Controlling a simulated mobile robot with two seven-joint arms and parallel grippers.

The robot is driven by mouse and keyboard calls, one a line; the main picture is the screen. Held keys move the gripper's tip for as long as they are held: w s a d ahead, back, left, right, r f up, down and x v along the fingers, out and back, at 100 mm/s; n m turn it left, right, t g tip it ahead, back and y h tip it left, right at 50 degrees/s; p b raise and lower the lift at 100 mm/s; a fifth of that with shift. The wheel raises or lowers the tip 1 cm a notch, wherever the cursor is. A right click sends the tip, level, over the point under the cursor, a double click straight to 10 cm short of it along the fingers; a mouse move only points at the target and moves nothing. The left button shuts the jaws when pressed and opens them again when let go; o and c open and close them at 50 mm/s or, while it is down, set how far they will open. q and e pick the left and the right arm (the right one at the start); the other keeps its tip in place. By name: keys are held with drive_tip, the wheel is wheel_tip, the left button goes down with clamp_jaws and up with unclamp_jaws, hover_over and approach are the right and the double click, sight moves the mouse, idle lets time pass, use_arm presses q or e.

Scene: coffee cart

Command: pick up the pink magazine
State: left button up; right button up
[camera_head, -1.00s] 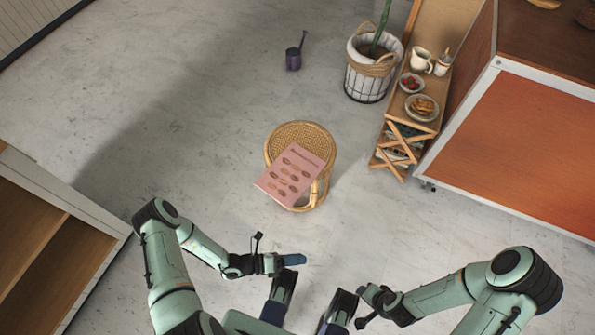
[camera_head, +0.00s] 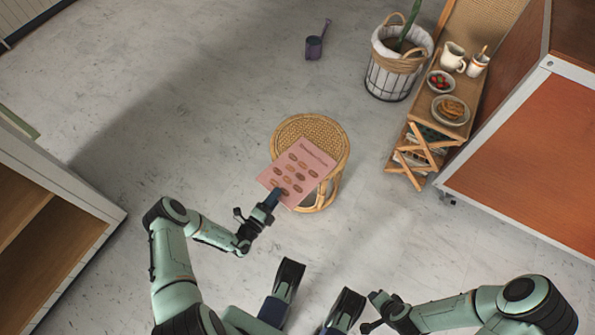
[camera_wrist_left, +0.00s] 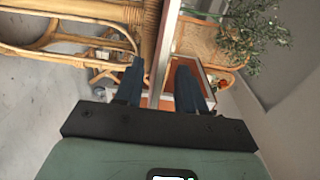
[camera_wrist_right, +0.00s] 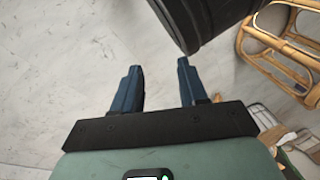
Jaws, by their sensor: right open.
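The pink magazine (camera_head: 299,170) lies on the round rattan stool (camera_head: 318,130), its lower left part sticking out past the seat. My left gripper (camera_head: 275,193) is at that overhanging lower edge. In the left wrist view the magazine (camera_wrist_left: 164,48) shows edge-on as a thin strip between the two fingers of the left gripper (camera_wrist_left: 160,65). The fingers stand apart, with gaps beside the strip. My right gripper (camera_wrist_right: 158,64) is open and empty over the floor, away from the stool; its fingers are hard to make out in the head view.
A wooden shelf (camera_head: 428,135) with dishes and a basket planter (camera_head: 390,80) stand at the upper right, beside an orange-sided cart (camera_head: 530,155). A cabinet (camera_head: 60,205) is at the left. Floor around the stool is clear.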

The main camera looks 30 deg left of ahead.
sight(284, 187)
use_arm(q)
drive_tip(key=w, duration=0.2)
drive_tip(key=w+d+b, duration=0.1)
drive_tip(key=w, duration=0.2)
drive_tip(key=shift+d, duration=0.15)
clamp_jaws()
use_arm(e)
drive_tip(key=s+f, duration=0.1)
drive_tip(key=s+f+g, duration=0.1)
drive_tip(key=s, duration=0.1)
drive_tip(key=shift+d+f, duration=0.2)
drive_tip(key=shift+f, duration=0.05)
use_arm(q)
drive_tip(key=shift+r, duration=0.15)
use_arm(e)
drive_tip(key=shift+w, duration=0.1)
